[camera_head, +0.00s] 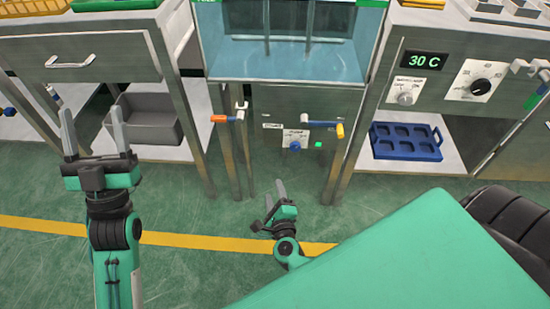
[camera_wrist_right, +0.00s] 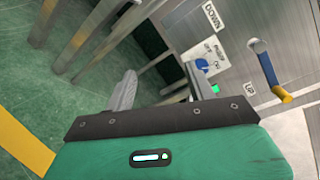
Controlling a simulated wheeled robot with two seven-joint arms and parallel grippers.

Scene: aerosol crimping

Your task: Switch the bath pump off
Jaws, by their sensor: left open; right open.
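The bath pump switch is a small blue knob (camera_head: 295,146) on a white labelled plate (camera_head: 297,135), on the metal panel below the water bath. A bright green lamp (camera_head: 318,145) glows beside it. In the right wrist view the blue knob (camera_wrist_right: 202,65) and green lamp (camera_wrist_right: 215,88) lie just beyond the right-hand finger. My right gripper (camera_head: 275,192) is open and empty, low in front of the panel; its fingers (camera_wrist_right: 160,80) appear apart from the knob. My left gripper (camera_head: 91,122) is open and empty, far left before the drawer bench.
A lever with a yellow tip (camera_head: 340,131) sits right of the knob, and an orange-handled one (camera_head: 219,119) left. The tank (camera_head: 290,65) is above. A grey bin (camera_head: 160,125) and a blue tray (camera_head: 405,145) stand on shelves. Metal legs flank the panel.

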